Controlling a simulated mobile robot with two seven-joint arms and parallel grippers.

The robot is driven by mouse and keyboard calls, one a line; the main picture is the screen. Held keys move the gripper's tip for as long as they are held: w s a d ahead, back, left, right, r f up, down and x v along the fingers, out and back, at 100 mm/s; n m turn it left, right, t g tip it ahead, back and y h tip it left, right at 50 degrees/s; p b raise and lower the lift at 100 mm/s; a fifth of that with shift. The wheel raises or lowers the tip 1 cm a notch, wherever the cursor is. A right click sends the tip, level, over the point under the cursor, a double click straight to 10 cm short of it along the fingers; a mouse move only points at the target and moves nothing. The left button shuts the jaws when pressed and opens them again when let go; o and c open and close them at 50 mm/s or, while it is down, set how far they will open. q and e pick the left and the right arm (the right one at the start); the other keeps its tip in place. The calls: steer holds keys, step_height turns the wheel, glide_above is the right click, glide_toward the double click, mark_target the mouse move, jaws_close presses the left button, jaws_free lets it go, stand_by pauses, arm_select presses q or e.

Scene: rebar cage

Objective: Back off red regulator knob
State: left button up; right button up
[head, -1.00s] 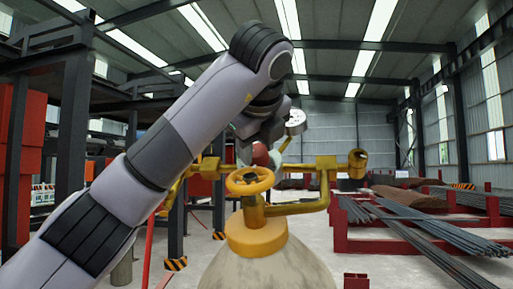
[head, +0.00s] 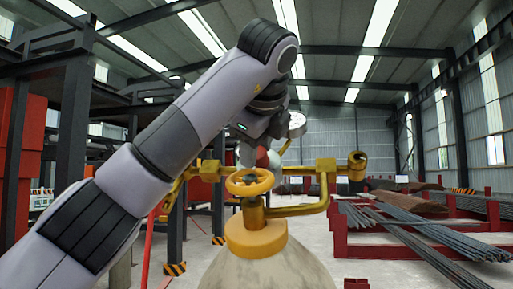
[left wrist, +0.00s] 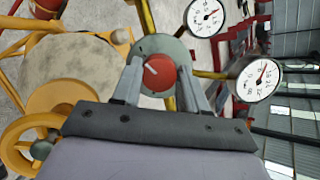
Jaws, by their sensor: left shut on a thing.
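The red regulator knob (left wrist: 158,73) shows in the left wrist view, with a white pointer line on its face and a grey round body behind it. My left gripper (left wrist: 160,78) is shut on the knob, one finger on each side. In the head view the gripper (head: 254,155) reaches down from the upper left. It hides most of the knob there, and only a small red part (head: 262,158) shows. The right gripper is not in view.
The yellow handwheel (head: 250,182) sits close below the gripper on a tank (head: 262,268). Yellow pipes (head: 305,208) branch to the right. Two white dial gauges (left wrist: 205,17) (left wrist: 258,79) stand beside the knob. Rebar racks (head: 400,240) lie farther right.

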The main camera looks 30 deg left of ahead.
arm_select(q)
steer(key=shift+f, duration=0.1)
steer(key=o, duration=1.1)
steer(key=shift+c, duration=0.2)
steer(key=b+v, duration=0.1)
steer(key=v, duration=0.6)
steer(key=shift+s, duration=0.1)
